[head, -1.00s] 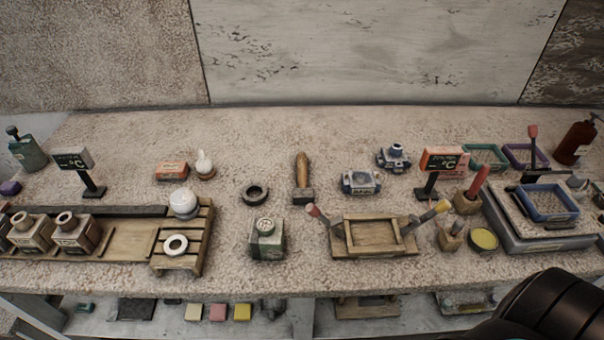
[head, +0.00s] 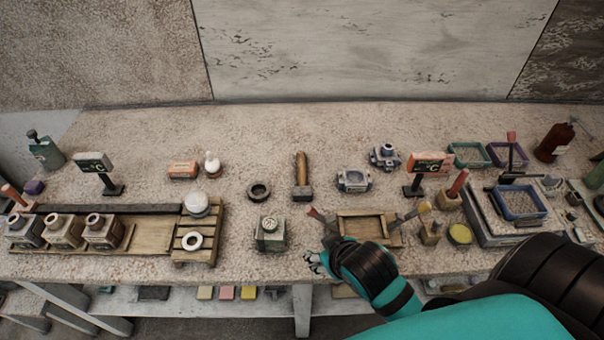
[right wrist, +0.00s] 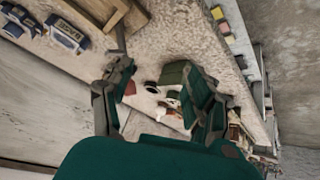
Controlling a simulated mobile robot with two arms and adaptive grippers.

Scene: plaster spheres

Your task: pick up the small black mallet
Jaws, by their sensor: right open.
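The small black mallet (head: 302,190) lies on the worktop near its middle, its dark head toward me and its brown wooden handle pointing to the back wall. My right gripper (head: 316,260) is over the worktop's front edge, nearer to me than the mallet and apart from it. In the right wrist view my right gripper (right wrist: 157,95) shows its two fingers spread, with nothing held between them. I cannot make out the mallet surely in that view. My left gripper is not in view.
A green block-shaped jar (head: 270,236) stands just left of my right gripper. A wooden tray (head: 362,228) with upright sticks is beside my right forearm. A black ring (head: 259,191) lies left of the mallet; a blue-and-white pot (head: 354,180) stands right of it. Behind the mallet is clear.

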